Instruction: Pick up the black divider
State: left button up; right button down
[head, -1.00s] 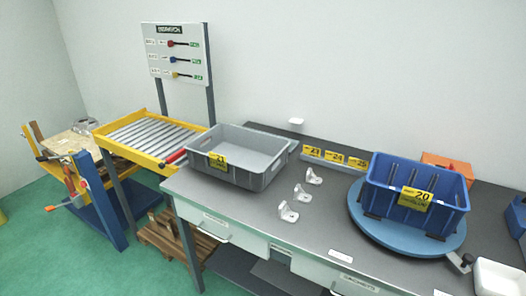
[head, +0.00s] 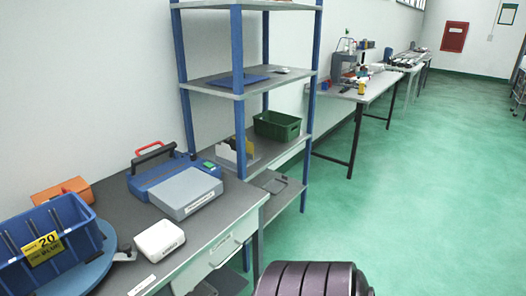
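I cannot make out a black divider for certain in the head view. The blue bin (head: 70,262) marked 20 stands at the lower left, on a blue round turntable (head: 104,262). Dark upright strips show against its inner wall, but I cannot tell whether they are loose dividers or part of the bin. Neither of my grippers is in view. A dark ribbed rounded part at the bottom centre looks like my own arm.
A blue-post shelf unit (head: 240,90) stands behind, with a green crate (head: 277,125). Green floor at right is clear.

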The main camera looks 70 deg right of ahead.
aim_at(232, 142)
jog(key=l+z, duration=0.45)
jog(key=l, duration=0.15)
jog(key=l+z, duration=0.45)
jog(key=i+l, duration=0.1)
jog(key=l, duration=0.35)
jog(key=l+z, duration=0.1)
jog(key=l, duration=0.35)
jog(key=i+l, duration=0.15)
jog(key=l, duration=0.3)
jog(key=i+l+z, duration=0.1)
jog(key=l, duration=0.3)
jog(key=i+l, duration=0.1)
jog(key=l, duration=0.35)
jog(key=i+l, duration=0.1)
jog(key=l, duration=0.35)
jog(key=i+l, duration=0.35)
